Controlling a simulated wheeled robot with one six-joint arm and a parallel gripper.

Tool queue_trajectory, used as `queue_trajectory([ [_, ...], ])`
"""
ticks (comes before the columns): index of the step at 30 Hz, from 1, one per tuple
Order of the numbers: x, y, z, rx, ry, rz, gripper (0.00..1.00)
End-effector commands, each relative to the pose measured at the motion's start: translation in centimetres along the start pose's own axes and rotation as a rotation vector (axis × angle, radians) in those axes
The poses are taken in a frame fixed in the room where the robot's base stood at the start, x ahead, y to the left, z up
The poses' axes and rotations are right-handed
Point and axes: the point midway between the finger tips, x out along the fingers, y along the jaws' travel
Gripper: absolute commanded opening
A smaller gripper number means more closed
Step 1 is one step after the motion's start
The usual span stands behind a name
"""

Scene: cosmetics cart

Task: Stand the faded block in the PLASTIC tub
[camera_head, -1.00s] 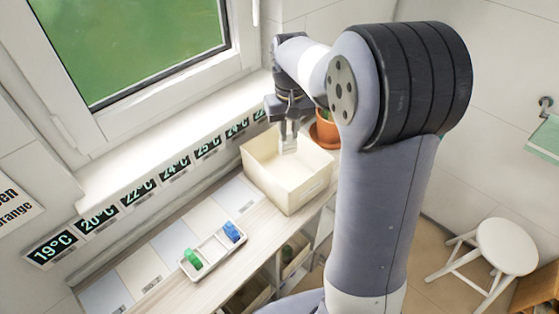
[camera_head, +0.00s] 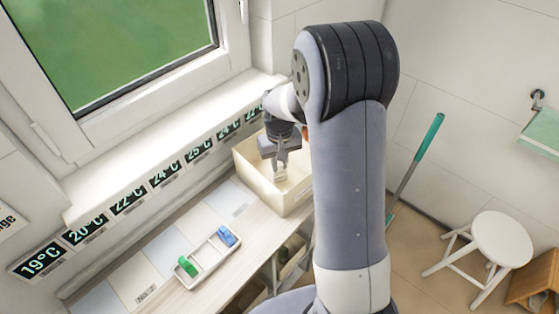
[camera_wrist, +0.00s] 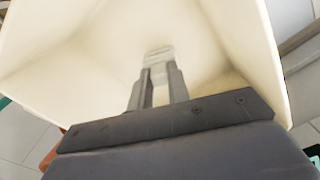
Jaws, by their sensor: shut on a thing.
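My gripper (camera_head: 280,163) is shut on a pale, whitish block (camera_head: 281,177) and points down inside the mouth of the cream tub (camera_head: 258,180). In the wrist view the block (camera_wrist: 159,52) shows between the fingertips of my gripper (camera_wrist: 160,72), with the tub's pale walls (camera_wrist: 250,40) around it. The block's low contrast with the tub makes it hard to tell whether it touches the tub floor. The tub is open at the top and stands on the wooden counter's far end.
A small white divided tray (camera_head: 207,258) on the counter (camera_head: 250,240) holds a green block (camera_head: 187,265) and a blue block (camera_head: 227,236). A row of temperature signs (camera_head: 125,202) lines the sill. A white stool (camera_head: 496,242) stands on the floor at right.

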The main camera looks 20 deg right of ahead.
Motion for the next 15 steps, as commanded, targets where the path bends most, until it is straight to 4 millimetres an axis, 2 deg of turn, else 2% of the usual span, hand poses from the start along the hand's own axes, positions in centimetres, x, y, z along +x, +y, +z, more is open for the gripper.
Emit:
queue_trajectory([
  [11,0.55,0.00,-0.04,0.000,0.002,0.000,0.00],
  [12,0.38,0.00,-0.04,0.000,0.002,0.000,0.20],
  [15,0.36,0.00,-0.04,0.000,0.002,0.000,0.29],
])
